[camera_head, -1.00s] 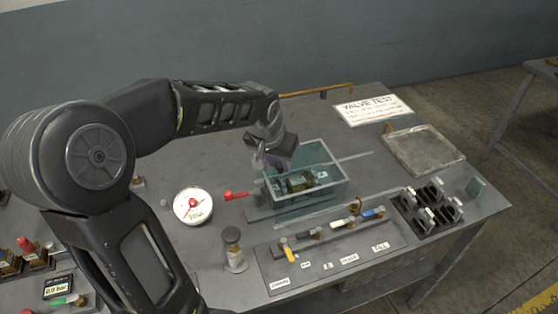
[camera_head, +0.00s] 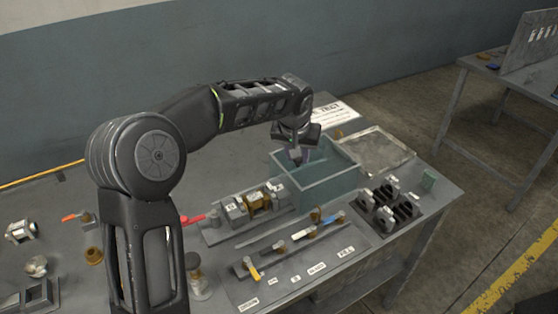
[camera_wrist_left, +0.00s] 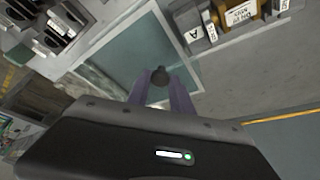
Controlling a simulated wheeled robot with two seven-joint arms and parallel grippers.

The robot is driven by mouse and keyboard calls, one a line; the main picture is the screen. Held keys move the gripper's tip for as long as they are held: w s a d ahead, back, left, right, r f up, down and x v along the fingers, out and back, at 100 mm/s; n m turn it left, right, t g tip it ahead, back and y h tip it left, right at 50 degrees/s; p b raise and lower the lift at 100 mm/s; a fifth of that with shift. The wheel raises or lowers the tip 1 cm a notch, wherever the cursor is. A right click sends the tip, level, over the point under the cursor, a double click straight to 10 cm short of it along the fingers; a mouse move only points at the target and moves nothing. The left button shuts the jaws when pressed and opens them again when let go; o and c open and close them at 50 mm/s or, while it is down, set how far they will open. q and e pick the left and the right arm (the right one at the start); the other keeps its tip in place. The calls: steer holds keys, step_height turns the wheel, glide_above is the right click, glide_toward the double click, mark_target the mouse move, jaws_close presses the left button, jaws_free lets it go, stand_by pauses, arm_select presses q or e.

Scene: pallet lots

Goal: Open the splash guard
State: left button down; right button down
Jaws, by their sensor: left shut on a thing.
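The splash guard (camera_head: 332,188) is a clear teal box standing to the right of the valve fixture (camera_head: 236,207). The fixture, with its brass valve (camera_head: 258,201), is uncovered. My left gripper (camera_head: 298,157) is at the guard's left side. In the left wrist view its fingers (camera_wrist_left: 161,88) are shut on a small dark knob (camera_wrist_left: 159,75), with the teal guard (camera_wrist_left: 135,55) just beyond. The knob is hidden in the head view. My right gripper is out of view.
A labelled row of small valves (camera_head: 297,243) lies in front of the fixture. A dark rack (camera_head: 389,207) and a shallow tray (camera_head: 374,152) stand right of the guard. A red-handled part (camera_head: 194,219) sticks out left of the fixture.

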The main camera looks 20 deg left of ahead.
arm_select(q)
steer(key=shift+w+d, duration=0.25)
steer(key=shift+w, duration=0.15)
steer(key=c, duration=1.1)
jaws_free()
steer(key=shift+s, duration=0.1)
steer(key=b+v, duration=0.1)
steer(key=v, duration=0.6)
steer(key=shift+r, duration=0.4)
steer(key=shift+s, duration=0.1)
